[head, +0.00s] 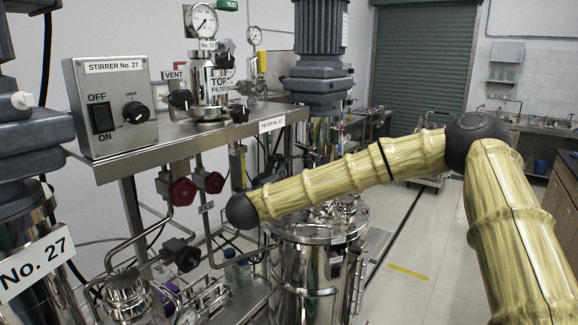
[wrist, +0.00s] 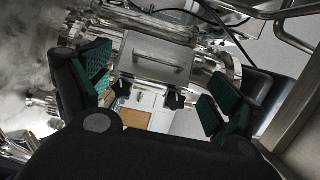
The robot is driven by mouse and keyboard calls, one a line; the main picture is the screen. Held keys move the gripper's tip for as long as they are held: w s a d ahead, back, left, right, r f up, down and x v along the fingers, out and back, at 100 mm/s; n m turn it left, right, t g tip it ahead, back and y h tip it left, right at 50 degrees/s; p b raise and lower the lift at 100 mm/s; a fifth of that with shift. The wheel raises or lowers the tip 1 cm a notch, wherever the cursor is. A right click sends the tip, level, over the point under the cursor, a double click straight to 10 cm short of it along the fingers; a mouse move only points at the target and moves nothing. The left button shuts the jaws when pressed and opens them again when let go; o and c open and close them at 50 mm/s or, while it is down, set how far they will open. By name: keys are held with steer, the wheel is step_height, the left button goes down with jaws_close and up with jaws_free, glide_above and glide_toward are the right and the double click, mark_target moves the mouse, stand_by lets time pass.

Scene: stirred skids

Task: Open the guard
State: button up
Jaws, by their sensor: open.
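A grey metal cover with a bar handle (wrist: 160,60), which looks like the guard, shows in the wrist view. It lies across shiny metal pipework, and its face looks closed. My gripper (wrist: 155,88) is open, with green-padded fingers on either side of the view. The cover and its handle appear between and beyond the fingers, and I see no contact. How far away the handle is, I cannot tell. I cannot pick out the guard in that view.
A stirrer control box (head: 112,104) and a filter with a gauge (head: 208,80) stand on a steel shelf (head: 185,140). A steel vessel (head: 300,275) stands below my arm. Pipes and red valve knobs (head: 183,191) crowd the left.

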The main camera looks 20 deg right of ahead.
mark_target(290, 169)
steer(key=shift+p+x, duration=0.9)
steer(key=shift+x, duration=1.45)
steer(key=shift+a, duration=0.1)
steer(key=shift+c, duration=0.2)
steer(key=c, duration=1.4)
steer(key=shift+w+a, duration=0.1)
